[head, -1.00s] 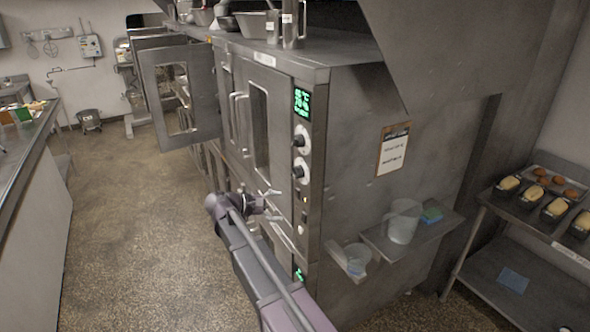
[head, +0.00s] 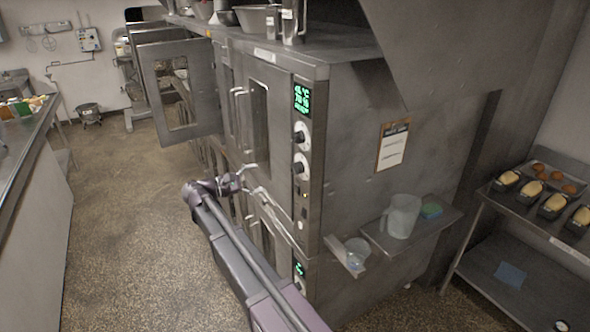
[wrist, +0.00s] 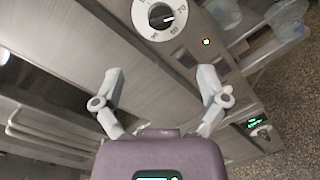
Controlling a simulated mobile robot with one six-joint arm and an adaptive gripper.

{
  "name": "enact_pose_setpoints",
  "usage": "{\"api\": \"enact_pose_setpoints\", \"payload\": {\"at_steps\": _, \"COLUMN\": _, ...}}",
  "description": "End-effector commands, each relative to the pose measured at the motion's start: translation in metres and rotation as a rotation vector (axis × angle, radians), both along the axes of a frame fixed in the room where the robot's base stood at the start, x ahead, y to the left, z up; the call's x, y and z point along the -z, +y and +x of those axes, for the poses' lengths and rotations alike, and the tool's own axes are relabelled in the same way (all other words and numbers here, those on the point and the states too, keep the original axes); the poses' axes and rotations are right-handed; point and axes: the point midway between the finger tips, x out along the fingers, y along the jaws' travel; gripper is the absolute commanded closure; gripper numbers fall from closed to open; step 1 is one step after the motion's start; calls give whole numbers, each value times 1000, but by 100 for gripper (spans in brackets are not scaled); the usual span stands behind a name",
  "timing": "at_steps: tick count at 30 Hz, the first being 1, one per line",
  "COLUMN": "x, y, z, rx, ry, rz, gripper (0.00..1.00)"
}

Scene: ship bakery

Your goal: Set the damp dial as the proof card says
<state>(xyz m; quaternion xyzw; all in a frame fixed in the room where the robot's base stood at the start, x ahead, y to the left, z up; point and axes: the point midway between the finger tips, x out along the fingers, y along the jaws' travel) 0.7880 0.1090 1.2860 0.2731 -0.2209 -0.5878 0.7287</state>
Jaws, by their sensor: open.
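The prover cabinet (head: 345,150) carries a narrow control panel with a green display (head: 302,99), which seems to show °C above a % value near 70. Below it are an upper dial (head: 301,133) and a lower dial (head: 301,167), each a dark knob on a white ring. The lower dial (wrist: 159,17) fills the wrist view's top, with numbers round it and its pointer toward the right. Dial names are unreadable. The proof card (head: 393,147) hangs on the cabinet's side, its writing too small to read. My gripper (head: 254,178) is open and empty, left of the panel, apart from the dials.
Door handles (head: 238,118) stand out near my gripper, and a cabinet door (head: 180,90) hangs open farther back. A jug (head: 402,215) stands on a side shelf. A rack (head: 510,225) with loaf tins is at right. The floor at left is clear.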

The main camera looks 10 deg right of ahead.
Motion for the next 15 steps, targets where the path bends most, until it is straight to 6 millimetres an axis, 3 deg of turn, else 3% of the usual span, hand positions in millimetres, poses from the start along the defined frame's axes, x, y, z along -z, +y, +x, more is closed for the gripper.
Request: {"api": "enact_pose_setpoints", "payload": {"at_steps": 15, "x": 0, "y": -65, "z": 13, "rx": 4, "ry": 0, "rz": 0, "gripper": 7}}
